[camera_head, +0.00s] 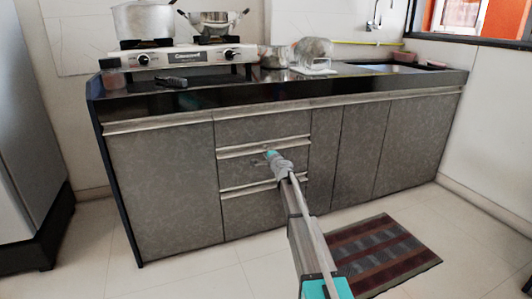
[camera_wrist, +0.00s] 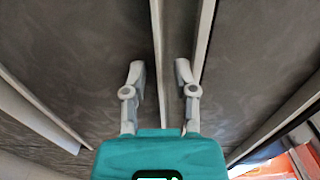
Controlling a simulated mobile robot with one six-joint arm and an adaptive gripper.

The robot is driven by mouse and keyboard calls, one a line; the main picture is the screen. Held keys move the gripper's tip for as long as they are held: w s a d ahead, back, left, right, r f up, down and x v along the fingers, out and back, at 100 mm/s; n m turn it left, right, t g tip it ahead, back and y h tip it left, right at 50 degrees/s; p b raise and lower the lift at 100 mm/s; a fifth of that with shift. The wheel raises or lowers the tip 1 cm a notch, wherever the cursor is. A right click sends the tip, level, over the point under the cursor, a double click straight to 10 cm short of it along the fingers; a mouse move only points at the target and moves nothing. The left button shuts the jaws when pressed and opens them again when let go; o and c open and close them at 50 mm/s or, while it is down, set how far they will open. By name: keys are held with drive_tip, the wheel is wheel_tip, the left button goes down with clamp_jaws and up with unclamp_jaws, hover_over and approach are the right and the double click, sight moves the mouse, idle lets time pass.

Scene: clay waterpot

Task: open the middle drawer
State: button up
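The middle drawer (camera_head: 240,170) is a grey patterned front in the drawer stack of the low cabinet. It looks closed, with a pale metal handle strip (camera_head: 240,151) along its top edge. My gripper (camera_head: 271,155) is at this drawer, near its handle, and partly covers its right half. In the wrist view my gripper (camera_wrist: 160,70) has its two grey fingers apart. A pale strip (camera_wrist: 158,40) runs between the fingers. A second pale strip passes behind the right finger. I cannot tell whether the fingers touch either strip.
The top drawer (camera_head: 260,127) and bottom drawer (camera_head: 245,213) look closed. The black countertop (camera_head: 230,95) holds a stove (camera_head: 180,58) with pots. A striped mat (camera_head: 385,255) lies on the floor at right. A fridge (camera_head: 25,130) stands at left. Tiled floor is bare in front.

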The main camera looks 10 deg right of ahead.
clamp_jaws()
drive_tip(key=shift+s, duration=0.1)
